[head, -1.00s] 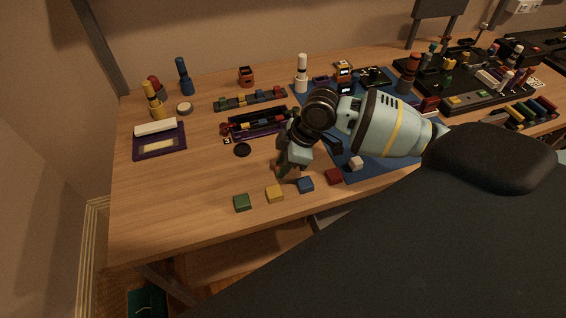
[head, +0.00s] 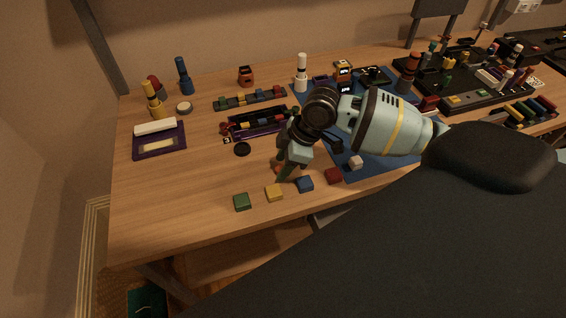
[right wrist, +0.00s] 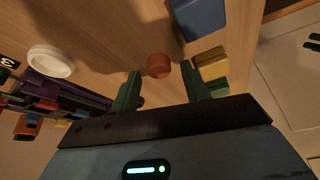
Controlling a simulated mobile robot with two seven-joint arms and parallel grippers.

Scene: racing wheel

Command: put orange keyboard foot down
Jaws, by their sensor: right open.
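The orange keyboard foot (right wrist: 158,65) is a small, short round piece standing on the wooden table in the right wrist view. It lies between and just beyond the two green fingertips of my right gripper (right wrist: 160,88), apart from both. In the head view a bit of orange (head: 278,169) shows beside the fingers of my right gripper (head: 287,176), which point down at the table and partly hide it. My right gripper is open with nothing held. My left gripper is not in view.
A green block (head: 242,202), a yellow block (head: 275,193), a blue block (head: 305,184) and a dark red block (head: 334,175) line the front edge. A purple tray (head: 243,130) lies behind, near a black disc (head: 242,149). The table's left front is clear.

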